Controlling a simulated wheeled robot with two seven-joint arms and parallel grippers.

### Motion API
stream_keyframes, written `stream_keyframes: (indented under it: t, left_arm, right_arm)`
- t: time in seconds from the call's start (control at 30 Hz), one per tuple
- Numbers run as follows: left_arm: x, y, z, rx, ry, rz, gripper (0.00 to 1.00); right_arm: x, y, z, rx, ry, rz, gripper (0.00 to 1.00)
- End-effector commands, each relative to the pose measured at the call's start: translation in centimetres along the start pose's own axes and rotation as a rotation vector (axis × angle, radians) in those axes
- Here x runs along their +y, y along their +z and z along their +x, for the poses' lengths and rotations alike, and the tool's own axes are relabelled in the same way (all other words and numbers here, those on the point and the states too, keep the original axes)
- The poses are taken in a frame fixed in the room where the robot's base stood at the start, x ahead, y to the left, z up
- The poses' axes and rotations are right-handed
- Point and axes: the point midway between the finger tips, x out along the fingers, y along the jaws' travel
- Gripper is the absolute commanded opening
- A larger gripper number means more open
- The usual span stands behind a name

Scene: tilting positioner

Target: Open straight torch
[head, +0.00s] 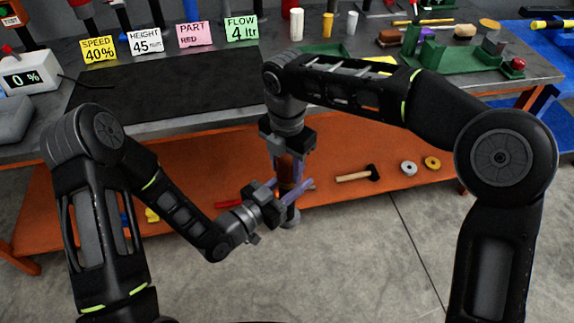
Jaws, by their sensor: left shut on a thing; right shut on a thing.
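The straight torch (287,172) hangs roughly upright in front of the workbench, with a copper-brown middle and a grey lower end (290,216). My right gripper (289,160) comes from above and is shut on the upper part of the torch. My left gripper (294,189) comes from the lower left and is shut on the torch lower down. The fingers of both grippers hide parts of the torch, so I cannot tell whether its parts are separated.
The workbench (170,105) carries note cards (145,42), a meter (28,77) and a green tray (455,62). An orange lower shelf (400,150) behind the torch holds a hammer (357,174) and tape rolls (408,168). The grey floor in front is clear.

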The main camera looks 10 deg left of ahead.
Motion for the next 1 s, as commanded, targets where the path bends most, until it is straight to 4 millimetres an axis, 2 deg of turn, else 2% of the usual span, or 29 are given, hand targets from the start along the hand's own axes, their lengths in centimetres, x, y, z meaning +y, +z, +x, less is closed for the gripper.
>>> stream_keyframes:
  t: [0.07,1.0]
  left_arm:
    - [0.15,-0.16,0.03,0.004,0.004,0.001,0.0]
    - [0.03,-0.16,0.05,0.004,0.001,0.001,0.0]
  right_arm:
    - [0.04,0.14,-0.04,-0.003,0.002,-0.092,0.0]
    - [0.05,0.09,-0.13,-0.003,0.002,-0.091,0.0]
